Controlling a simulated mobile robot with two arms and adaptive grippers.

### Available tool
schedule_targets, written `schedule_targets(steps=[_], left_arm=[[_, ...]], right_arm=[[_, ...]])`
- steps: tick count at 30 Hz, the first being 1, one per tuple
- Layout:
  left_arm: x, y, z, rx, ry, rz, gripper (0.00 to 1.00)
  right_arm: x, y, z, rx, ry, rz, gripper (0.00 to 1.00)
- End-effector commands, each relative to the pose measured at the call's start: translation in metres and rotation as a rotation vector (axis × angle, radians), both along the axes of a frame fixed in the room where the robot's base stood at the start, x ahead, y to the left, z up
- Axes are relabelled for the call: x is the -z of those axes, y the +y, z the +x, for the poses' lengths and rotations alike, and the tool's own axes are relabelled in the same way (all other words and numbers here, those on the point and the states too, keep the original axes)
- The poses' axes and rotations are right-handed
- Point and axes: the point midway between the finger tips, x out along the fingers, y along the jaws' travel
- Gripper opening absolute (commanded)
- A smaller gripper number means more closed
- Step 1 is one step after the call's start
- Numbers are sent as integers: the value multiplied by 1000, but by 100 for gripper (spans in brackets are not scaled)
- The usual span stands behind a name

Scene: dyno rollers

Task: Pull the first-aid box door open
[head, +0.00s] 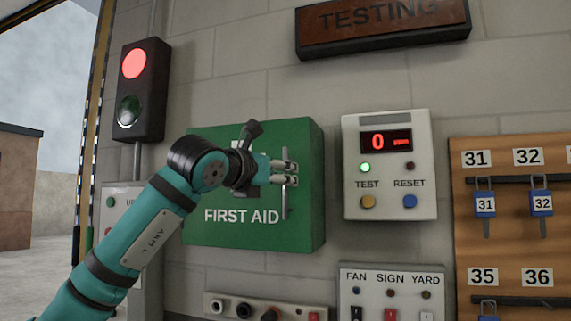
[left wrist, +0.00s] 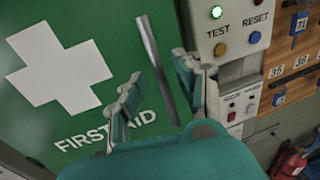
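The green first-aid box (head: 232,232) hangs on the wall in the middle of the head view, and its door looks shut. The door's green face with a white cross (left wrist: 60,68) fills the left of the left wrist view. A grey vertical bar handle (head: 285,205) is near the door's right edge. It also shows in the left wrist view (left wrist: 155,66). My left gripper (head: 288,173) is at the handle, its arm across the door. In the left wrist view its fingers (left wrist: 158,92) are apart, with the handle between them and gaps on both sides. My right gripper is out of view.
Right of the box is a test panel (head: 390,190), with a switch panel (head: 392,278) below it. A key board (head: 510,235) is farther right. A signal light (head: 142,90) is at upper left. A row of sockets (head: 265,308) is below the box.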

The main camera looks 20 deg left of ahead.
Motion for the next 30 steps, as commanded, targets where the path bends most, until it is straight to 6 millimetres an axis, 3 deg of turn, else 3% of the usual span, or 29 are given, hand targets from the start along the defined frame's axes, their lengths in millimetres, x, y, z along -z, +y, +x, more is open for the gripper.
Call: schedule_targets(steps=[6, 16, 24, 30], left_arm=[[-1, -5, 21, 0, 1, -1, 34], [0, -6, 24, 0, -1, 0, 34], [0, -5, 24, 0, -1, 0, 0], [0, -5, 24, 0, -1, -1, 0]], right_arm=[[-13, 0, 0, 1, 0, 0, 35], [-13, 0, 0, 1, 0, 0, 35], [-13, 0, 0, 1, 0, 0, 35], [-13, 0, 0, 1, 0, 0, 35]])
